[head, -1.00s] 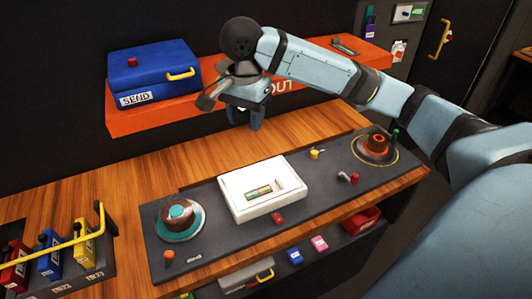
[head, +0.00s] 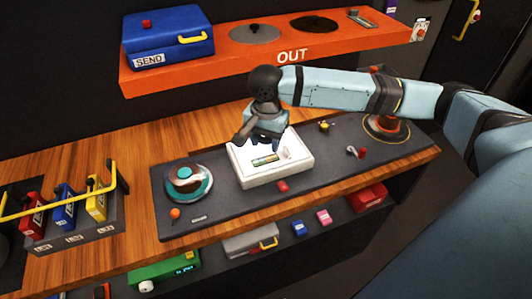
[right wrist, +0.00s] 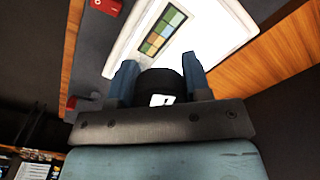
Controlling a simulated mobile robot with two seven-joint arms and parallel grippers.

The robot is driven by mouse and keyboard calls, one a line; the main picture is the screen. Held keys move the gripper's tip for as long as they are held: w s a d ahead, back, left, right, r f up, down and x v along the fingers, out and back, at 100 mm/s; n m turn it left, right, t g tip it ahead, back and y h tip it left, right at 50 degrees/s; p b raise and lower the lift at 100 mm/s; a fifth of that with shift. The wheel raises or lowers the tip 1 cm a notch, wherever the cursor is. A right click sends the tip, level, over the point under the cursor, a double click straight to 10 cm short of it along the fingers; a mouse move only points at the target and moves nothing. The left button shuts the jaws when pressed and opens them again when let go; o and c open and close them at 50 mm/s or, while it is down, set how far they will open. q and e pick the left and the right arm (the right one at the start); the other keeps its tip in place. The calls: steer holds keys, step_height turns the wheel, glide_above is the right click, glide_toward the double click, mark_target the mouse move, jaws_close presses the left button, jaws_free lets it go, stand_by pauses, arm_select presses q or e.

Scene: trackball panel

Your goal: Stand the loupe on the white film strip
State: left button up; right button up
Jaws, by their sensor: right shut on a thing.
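A white light box (head: 275,180) lies on the dark panel, with a coloured film strip (head: 265,160) on its face. The strip also shows in the right wrist view (right wrist: 163,35), with several green, yellow and orange frames. The loupe is mostly hidden by the gripper in the head view. My left gripper is not in view.
A round teal-and-brown dial (head: 188,183) is left of the box. An orange shelf (head: 340,48) with a blue case (head: 170,38) is behind.

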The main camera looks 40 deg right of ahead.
mark_target(266, 160)
steer(key=shift+f, duration=2.4)
steer(key=o, duration=0.9)
step_height(266, 160, up, 12)
steer(key=shift+r, duration=0.1)
